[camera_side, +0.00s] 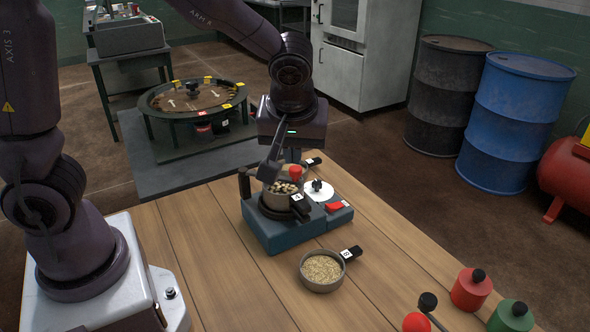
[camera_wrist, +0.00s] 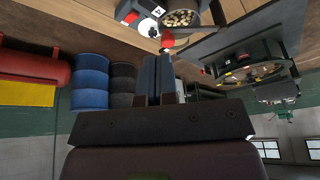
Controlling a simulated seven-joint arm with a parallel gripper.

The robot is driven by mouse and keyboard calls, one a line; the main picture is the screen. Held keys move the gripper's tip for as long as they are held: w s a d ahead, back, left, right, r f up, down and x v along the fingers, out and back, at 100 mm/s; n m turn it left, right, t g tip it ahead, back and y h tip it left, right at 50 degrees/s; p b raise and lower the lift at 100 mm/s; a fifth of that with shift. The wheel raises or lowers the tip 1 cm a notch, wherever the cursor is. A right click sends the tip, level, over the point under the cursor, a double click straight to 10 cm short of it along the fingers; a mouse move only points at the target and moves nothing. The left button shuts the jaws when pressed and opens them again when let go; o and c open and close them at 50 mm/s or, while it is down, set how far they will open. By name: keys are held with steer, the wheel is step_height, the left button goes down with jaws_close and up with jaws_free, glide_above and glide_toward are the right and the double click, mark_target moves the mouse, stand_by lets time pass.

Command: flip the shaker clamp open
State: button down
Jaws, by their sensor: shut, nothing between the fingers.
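The shaker (camera_side: 285,233) is a teal-blue base on the wooden table in the side view. A pan of nut-like pieces (camera_side: 284,188) with a dark labelled handle sits on it. A red knob (camera_side: 295,172), seemingly the clamp's handle end, stands upright above the pan's rim. A dark upright post (camera_side: 244,183) rises at the base's left. The clamp's lower parts are hidden.
A bowl of grain (camera_side: 322,270) stands in front of the shaker. A white disc (camera_side: 318,191) and a red button (camera_side: 334,207) are at its right. Red (camera_side: 471,289) and green (camera_side: 512,318) canisters stand front right. The table's left part is clear.

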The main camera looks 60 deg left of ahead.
steer(key=shift+n, duration=0.4)
steer(key=shift+f, duration=0.1)
steer(key=x, duration=1)
steer(key=shift+a+f, duration=0.1)
steer(key=shift+f, duration=0.05)
steer(key=shift+w+a, duration=0.35)
steer(key=shift+a, duration=0.2)
steer(key=shift+w+a, duration=0.4)
steer(key=shift+a, duration=0.15)
steer(key=shift+w+a+r, duration=0.25)
steer(key=shift+w+a, duration=0.1)
steer(key=shift+a, duration=0.15)
